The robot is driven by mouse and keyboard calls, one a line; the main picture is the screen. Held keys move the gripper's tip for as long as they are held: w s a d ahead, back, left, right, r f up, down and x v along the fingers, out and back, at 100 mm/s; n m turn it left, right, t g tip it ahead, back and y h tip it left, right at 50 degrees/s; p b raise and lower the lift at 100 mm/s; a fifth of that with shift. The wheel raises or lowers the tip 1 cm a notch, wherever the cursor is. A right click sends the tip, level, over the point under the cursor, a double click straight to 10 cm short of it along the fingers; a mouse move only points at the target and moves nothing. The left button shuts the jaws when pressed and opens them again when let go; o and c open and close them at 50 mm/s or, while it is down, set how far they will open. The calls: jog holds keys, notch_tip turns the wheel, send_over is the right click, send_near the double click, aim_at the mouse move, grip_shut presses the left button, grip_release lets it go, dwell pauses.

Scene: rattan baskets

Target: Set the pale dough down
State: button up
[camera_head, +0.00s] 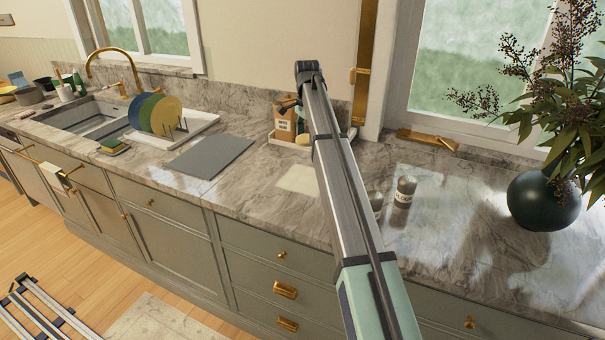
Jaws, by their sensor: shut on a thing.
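I cannot make out the pale dough for certain. A flat, cream-coloured patch (298,179) lies on the marble counter just left of my arm. I cannot tell whether it is dough, a sheet or light. My arm rises from the bottom right of centre to a dark joint near the window wall. My gripper and anything in it do not show, and the arm hides part of the counter behind it.
A grey board (208,157) lies left on the counter (245,190), near a white rack with plates (160,115) and the sink (85,120). A tray with a paper bag (286,124) stands behind. Small jars (404,191) and a dark vase (543,200) stand right.

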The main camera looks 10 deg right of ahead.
aim_at(306, 137)
notch_tip(306, 137, down, 16)
jog(key=p, duration=0.3)
jog(key=shift+r, duration=0.2)
jog(key=shift+f, duration=0.15)
jog(key=o, duration=0.7)
notch_tip(306, 137, up, 12)
jog(key=shift+r+b, duration=0.2)
jog(key=shift+b, duration=1)
